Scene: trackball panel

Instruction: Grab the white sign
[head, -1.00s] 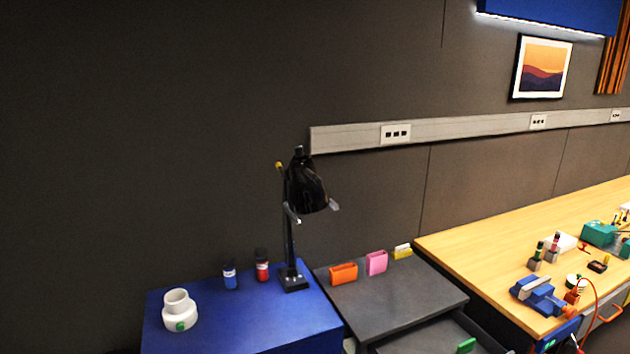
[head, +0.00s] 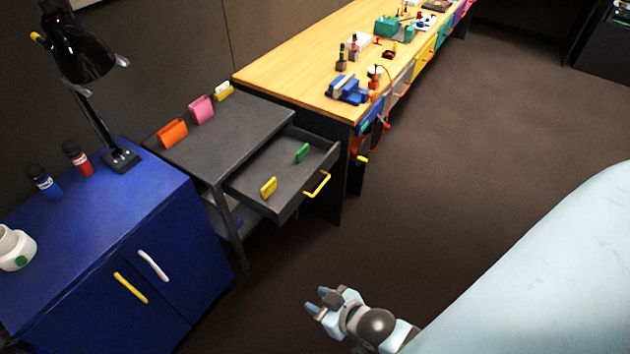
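I cannot single out a white sign for certain. A small block with a white upper part and a yellow lower part (head: 223,91) stands at the far edge of the dark grey cart top (head: 250,122). A pink block (head: 201,109) and an orange block (head: 172,133) stand in a row with it. My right gripper (head: 318,300) is low at the bottom middle, over the floor and well away from the cart. Its two fingers are apart with nothing between them. My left gripper is out of view.
The cart's drawer (head: 276,180) is pulled out, holding a green and a yellow block. A blue cabinet (head: 190,230) carries a black lamp (head: 85,70), two bottles and a white jar (head: 14,250). A wooden workbench (head: 290,75) stands behind. The floor at right is clear.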

